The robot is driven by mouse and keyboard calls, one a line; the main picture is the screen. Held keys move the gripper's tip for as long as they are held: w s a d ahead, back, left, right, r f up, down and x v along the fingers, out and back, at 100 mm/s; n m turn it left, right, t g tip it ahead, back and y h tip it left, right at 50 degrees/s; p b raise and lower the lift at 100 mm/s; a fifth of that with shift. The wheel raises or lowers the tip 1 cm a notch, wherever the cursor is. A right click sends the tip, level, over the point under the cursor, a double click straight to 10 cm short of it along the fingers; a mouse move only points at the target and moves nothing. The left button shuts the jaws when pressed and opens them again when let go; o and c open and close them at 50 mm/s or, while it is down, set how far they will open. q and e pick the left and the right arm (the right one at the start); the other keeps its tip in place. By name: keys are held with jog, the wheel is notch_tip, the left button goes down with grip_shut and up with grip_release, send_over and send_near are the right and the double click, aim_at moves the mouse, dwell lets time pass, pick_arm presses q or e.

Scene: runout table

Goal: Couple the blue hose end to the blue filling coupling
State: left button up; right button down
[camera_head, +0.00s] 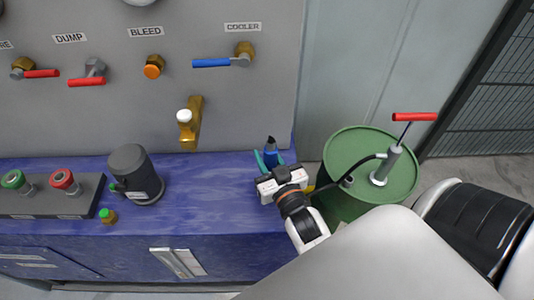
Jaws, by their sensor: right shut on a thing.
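My right gripper (270,160) reaches in from the lower right, over the right end of the blue bench. It is shut on a dark piece with a blue body, which looks like the blue hose end (271,146). The piece points up and away from the gripper. A black hose (330,188) runs from the pump on the drum toward the gripper and passes out of sight behind it. I cannot make out a blue filling coupling. A brass fitting with a white cap (188,118) sticks out of the grey panel, to the left of the gripper. My left gripper is not in view.
A green drum (338,150) with a red-handled pump (400,150) stands at right. The panel (120,125) carries labelled valves, including a blue COOLER lever (211,63). A dark canister (135,172), a green-capped fitting (108,215) and a button box (45,205) are at left. The bench middle (215,190) is clear.

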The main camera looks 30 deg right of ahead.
dwell(0.7)
jog(key=shift+f+b, duration=1.4)
jog(key=shift+f, duration=1)
jog(key=c, duration=1)
grip_release()
